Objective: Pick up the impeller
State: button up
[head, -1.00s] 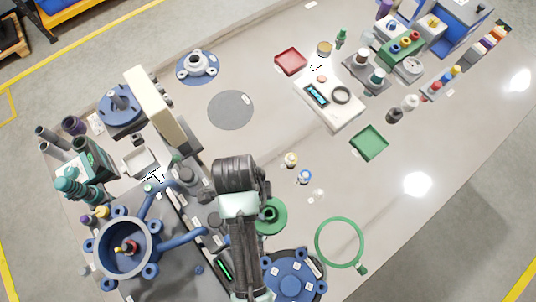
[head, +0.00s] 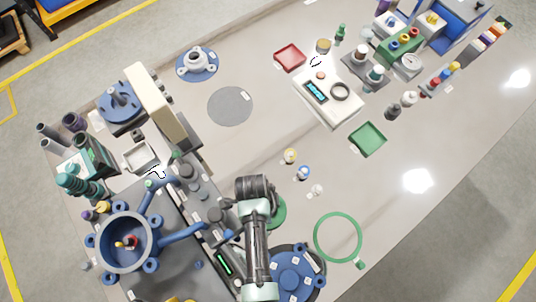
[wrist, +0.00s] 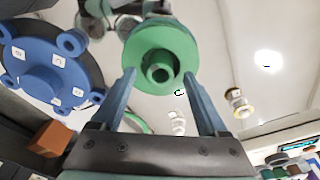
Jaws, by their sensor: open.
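The impeller looks to be the green round disc with a raised hollow hub (wrist: 160,56). In the head view the green disc (head: 280,212) lies on the grey table and is partly hidden by my arm. My gripper (wrist: 159,78) is open in the wrist view. Its two blue-grey fingers point toward the green disc, one toward each side of its lower part. I see nothing held between them; I cannot tell how far the fingertips are from the disc. In the head view the fingers are hidden by my arm.
A blue lobed cover (head: 297,272) lies close to the disc; it also shows in the wrist view (wrist: 45,70). A green ring (head: 338,237) lies to the right. Small bottles (head: 302,172) stand beyond. A blue pump housing (head: 125,243) stands left. The table's right front is clear.

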jog(key=shift+f, duration=0.4)
grip_shut()
dwell(0.4)
